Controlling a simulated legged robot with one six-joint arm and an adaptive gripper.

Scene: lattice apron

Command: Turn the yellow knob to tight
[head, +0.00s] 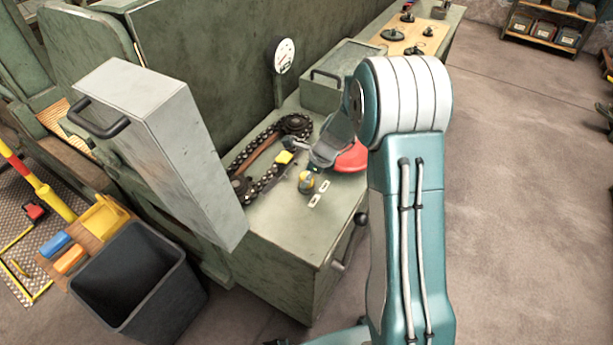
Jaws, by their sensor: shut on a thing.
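A small yellow piece (284,157), which looks like the yellow knob, sits at the right side of the chain on the green bench. My gripper (288,149) reaches in from the right and is shut on this yellow piece. The fingertips are small and dark here, and the wrist hides part of the bench behind. The knob's turn angle cannot be read. A chain (263,175) loops around two dark sprockets next to it. A round yellow and dark object (306,183) stands just in front, near two small white plates (318,194).
A red round item (351,158) lies beside my wrist. A tall grey box with a handle (168,135) stands left of the chain. A green box (325,85) and a white disc on a post (285,57) are behind. A black bin (128,280) is at the lower left.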

